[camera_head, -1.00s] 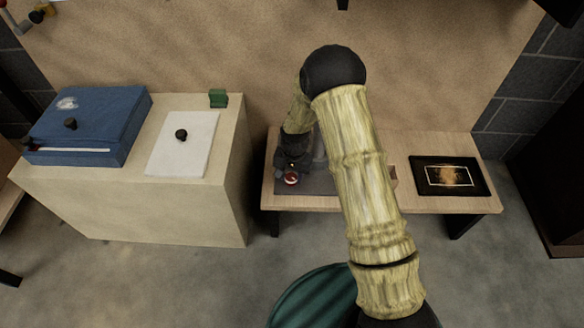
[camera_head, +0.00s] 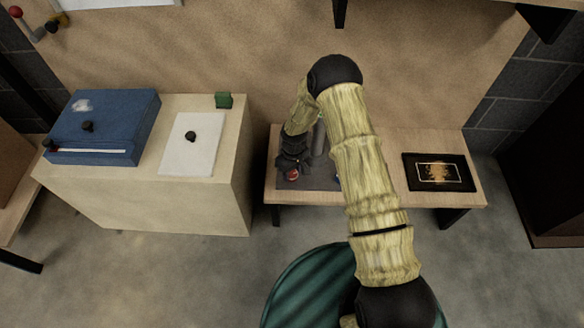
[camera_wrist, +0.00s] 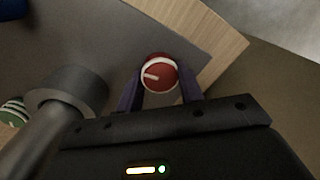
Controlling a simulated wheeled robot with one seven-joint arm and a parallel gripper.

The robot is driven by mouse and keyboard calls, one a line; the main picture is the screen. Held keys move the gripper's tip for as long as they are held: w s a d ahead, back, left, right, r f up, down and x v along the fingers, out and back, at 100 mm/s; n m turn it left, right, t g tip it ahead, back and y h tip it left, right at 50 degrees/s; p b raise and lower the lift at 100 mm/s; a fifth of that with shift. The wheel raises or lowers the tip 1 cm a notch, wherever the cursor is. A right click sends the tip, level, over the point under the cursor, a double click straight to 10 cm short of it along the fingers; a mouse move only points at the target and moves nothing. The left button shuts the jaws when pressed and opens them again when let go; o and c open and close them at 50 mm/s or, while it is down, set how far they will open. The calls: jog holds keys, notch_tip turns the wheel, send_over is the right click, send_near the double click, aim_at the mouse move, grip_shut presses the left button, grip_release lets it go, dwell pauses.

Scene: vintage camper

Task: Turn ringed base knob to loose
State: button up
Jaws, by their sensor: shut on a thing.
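A red knob with a white ring and a white pointer line (camera_wrist: 158,74) sits between the two fingers of my gripper (camera_wrist: 160,92) in the wrist view. The fingers are closed on its two sides. Its pointer line points to the left in that view. In the head view the red knob (camera_head: 292,174) shows at the front left of a grey base plate (camera_head: 318,183) on the low wooden bench. My gripper (camera_head: 292,163) is right at it there, and the fingers are partly hidden. A grey post on a round collar (camera_wrist: 68,92) stands left of the knob in the wrist view.
A striped round thing (camera_wrist: 14,112) lies beyond the post. A dark framed panel (camera_head: 439,172) lies on the bench's right end. Left of the bench, a cabinet bears a blue case (camera_head: 105,125), a white board with a black knob (camera_head: 193,155) and a green block (camera_head: 223,100).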

jog(key=n+p, duration=0.1)
jog(key=n, duration=0.2)
jog(key=shift+r+n+p, duration=0.1)
jog(key=shift+n+p, duration=0.3)
jog(key=n+p, duration=0.1)
jog(key=n, duration=0.3)
jog(key=shift+n+p, duration=0.3)
jog(key=n+p, duration=0.1)
jog(key=n, duration=0.3)
jog(key=shift+s+h, duration=0.1)
jog(key=shift+h, duration=0.2)
jog(key=shift+n+p, duration=0.3)
jog(key=shift+n, duration=1.6)
jog(key=o, duration=1)
